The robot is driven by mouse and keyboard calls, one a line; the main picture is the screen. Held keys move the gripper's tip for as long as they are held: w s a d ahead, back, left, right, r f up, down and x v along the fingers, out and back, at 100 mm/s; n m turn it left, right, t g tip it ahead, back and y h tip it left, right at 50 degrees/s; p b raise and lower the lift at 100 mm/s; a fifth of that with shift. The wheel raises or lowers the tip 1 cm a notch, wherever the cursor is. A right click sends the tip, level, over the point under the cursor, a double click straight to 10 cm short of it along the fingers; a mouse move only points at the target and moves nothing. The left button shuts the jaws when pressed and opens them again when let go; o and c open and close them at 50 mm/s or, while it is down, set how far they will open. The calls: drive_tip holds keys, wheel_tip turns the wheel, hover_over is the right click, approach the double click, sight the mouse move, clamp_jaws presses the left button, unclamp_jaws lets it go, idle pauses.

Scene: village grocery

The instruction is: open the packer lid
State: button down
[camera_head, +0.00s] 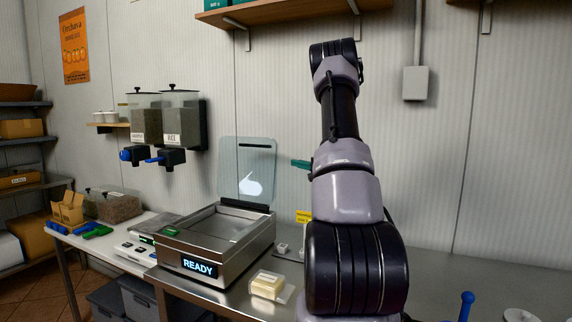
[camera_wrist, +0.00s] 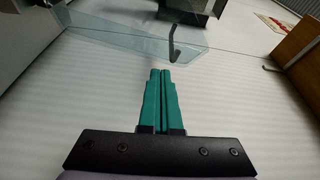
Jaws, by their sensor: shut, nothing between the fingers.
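The packer (camera_head: 215,243) is a steel box with a lit "READY" display, on the counter left of my arm. Its clear lid (camera_head: 246,165) stands raised, roughly upright, at the packer's back edge, and the open top shows a shallow tray inside. My gripper (camera_head: 301,163) has teal fingers and is right of the lid, partly hidden by my arm. In the wrist view my gripper (camera_wrist: 160,73) is shut and empty. A clear panel, seemingly the lid (camera_wrist: 115,40), with a dark bent handle (camera_wrist: 174,45), lies just beyond the fingertips; I cannot tell if they touch.
A pale yellow block (camera_head: 267,284) sits on the counter in front of the packer. A scale (camera_head: 140,247) stands left of it. Two dispensers (camera_head: 160,120) hang on the wall behind left. A wooden shelf (camera_head: 290,12) is above. A blue-knobbed lever (camera_head: 467,302) is at right.

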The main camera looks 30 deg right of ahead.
drive_tip(key=s+a+r+n+g+y, duration=0.2)
drive_tip(key=s+a+r+g, duration=0.15)
drive_tip(key=a, duration=0.55)
drive_tip(key=s+a+r+n+g+y, duration=0.1)
drive_tip(key=s+a+r+n+g, duration=0.25)
drive_tip(key=a, duration=0.55)
drive_tip(key=s+a+r+n+g+y, duration=0.1)
drive_tip(key=s+a+r+g+y, duration=0.2)
drive_tip(key=s+a, duration=0.45)
drive_tip(key=s+a+r+n+h, duration=0.1)
drive_tip(key=s+a+h, duration=0.2)
drive_tip(key=s, duration=0.7)
drive_tip(key=s+a+r+n+h, duration=0.2)
drive_tip(key=s+h, duration=0.4)
drive_tip(key=s, duration=0.4)
drive_tip(key=shift+s+a, duration=0.35)
drive_tip(key=shift+a, duration=0.55)
drive_tip(key=shift+w, duration=0.1)
